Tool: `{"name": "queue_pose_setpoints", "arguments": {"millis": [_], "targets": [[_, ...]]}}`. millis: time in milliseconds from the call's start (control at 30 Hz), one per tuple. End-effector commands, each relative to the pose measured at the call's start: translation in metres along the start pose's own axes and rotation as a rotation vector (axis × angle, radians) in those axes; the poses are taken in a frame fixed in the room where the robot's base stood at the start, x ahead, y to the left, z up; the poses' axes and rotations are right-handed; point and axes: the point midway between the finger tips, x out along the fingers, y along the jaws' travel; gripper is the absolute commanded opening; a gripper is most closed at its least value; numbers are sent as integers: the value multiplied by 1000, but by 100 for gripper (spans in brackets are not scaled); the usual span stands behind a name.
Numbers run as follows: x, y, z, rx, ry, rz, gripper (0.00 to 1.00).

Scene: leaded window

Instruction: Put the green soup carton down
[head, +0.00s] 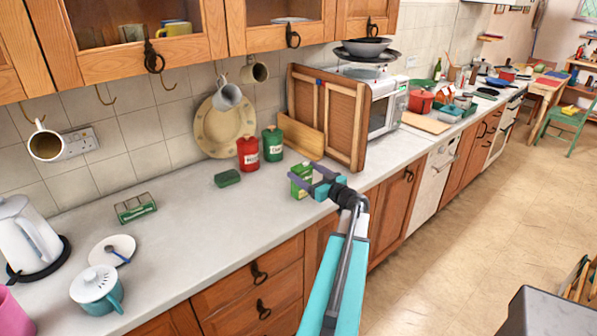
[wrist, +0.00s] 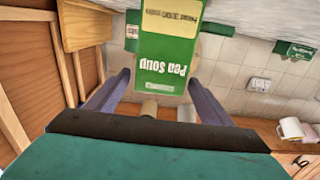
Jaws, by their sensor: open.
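The green soup carton (head: 300,188) stands on the worktop (head: 240,213) near its front edge, partly hidden by my gripper (head: 307,177) in the head view. In the wrist view, which is upside down, the carton (wrist: 167,50) shows its "Pea Soup" label. My open gripper (wrist: 156,78) has one purple finger on each side of it, with gaps visible between the fingers and the carton. The carton looks upright and its base appears to rest on the worktop.
A wooden folding board (head: 345,125) stands just behind and right of the carton. Red (head: 248,153) and green (head: 272,143) canisters stand by the wall, with a dark green block (head: 227,178) left of them. The worktop left of the carton is clear.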

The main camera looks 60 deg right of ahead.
Motion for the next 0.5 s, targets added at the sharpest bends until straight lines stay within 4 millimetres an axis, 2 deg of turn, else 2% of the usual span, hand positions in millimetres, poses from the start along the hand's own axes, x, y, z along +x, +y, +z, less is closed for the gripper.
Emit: {"name": "queue_pose_setpoints", "arguments": {"millis": [33,200,500], "targets": [[-10,-1,1,-1,0,2,75],[-36,-1,1,-2,0,2,75],[-61,-1,0,-1,0,-1,75]]}}
